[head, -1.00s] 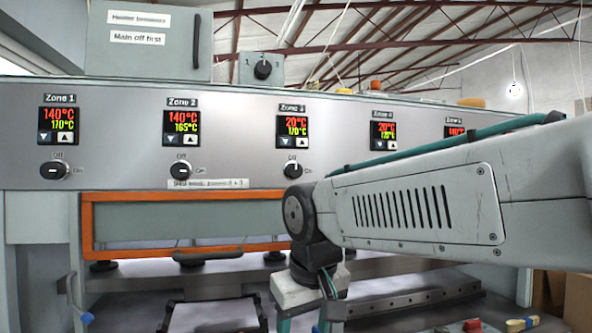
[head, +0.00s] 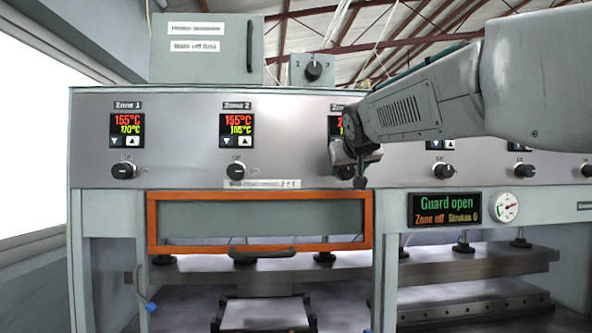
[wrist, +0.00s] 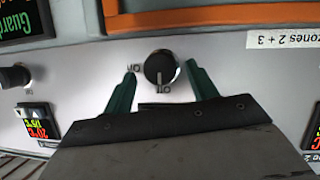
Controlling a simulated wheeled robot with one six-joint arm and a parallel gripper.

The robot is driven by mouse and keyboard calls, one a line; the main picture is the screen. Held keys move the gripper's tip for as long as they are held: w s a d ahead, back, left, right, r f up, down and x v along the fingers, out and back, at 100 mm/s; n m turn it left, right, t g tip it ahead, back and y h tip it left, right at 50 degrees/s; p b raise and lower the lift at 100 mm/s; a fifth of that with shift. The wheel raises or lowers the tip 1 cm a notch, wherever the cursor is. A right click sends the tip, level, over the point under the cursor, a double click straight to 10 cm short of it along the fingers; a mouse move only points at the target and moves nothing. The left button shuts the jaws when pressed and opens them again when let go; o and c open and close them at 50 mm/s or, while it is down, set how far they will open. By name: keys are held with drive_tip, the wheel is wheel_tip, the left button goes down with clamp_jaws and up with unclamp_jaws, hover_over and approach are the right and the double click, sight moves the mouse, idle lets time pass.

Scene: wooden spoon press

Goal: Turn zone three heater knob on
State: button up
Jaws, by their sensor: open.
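The zone three knob (wrist: 160,68) is a round black dial on the grey panel. The wrist view shows it upside down, with its white mark toward the "Off" lettering and "On" at its left. My gripper (wrist: 160,74) is open, with one green finger on each side of the knob. I cannot tell whether the fingers touch it. In the head view my gripper (head: 357,170) is in front of the panel and hides this knob. The zone 3 display (head: 335,127) is partly covered by my arm.
The zone 2 knob (head: 236,171) and zone 4 knob (head: 443,171) sit either side. An orange-framed guard (head: 368,215) is just below. A screen (head: 447,210) reads "Guard open" and "Zone off". A "zones 2 + 3" label (wrist: 283,38) is close by.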

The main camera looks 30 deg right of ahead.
drive_tip(key=shift+w+d+f, duration=0.25)
drive_tip(key=shift+w+d, duration=0.1)
drive_tip(key=shift+w, duration=0.2)
drive_tip(key=c, duration=1)
